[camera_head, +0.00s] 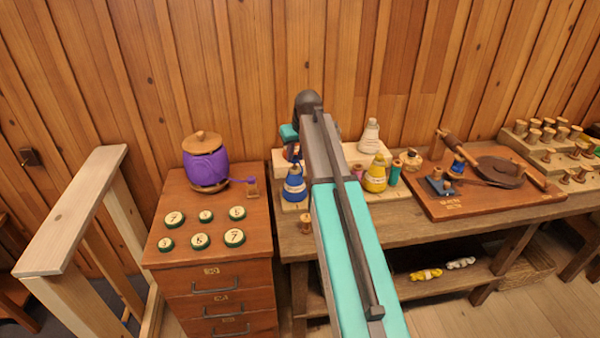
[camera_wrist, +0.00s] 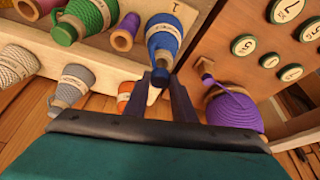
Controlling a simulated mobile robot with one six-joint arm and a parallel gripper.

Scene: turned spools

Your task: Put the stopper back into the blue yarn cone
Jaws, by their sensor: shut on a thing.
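The blue yarn cone (camera_head: 294,188) stands upright at the left end of the bench rack. It also shows in the wrist view (camera_wrist: 165,36), with a pale label band and its narrow end toward my gripper. My gripper (camera_wrist: 168,84) is shut on a small dark-blue piece, which looks like the stopper (camera_wrist: 160,76), right at the cone's narrow end. I cannot tell whether the stopper is in the cone's opening or just above it. In the head view my gripper (camera_head: 294,158) is over the cone's top, partly hidden by my arm.
A yellow cone (camera_head: 376,175) and a white cone (camera_head: 369,135) stand to the right; my arm covers the space between. A small wooden spool (camera_head: 305,223) stands in front of the blue cone. A purple yarn pot (camera_head: 206,164) and numbered discs sit on the left cabinet.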

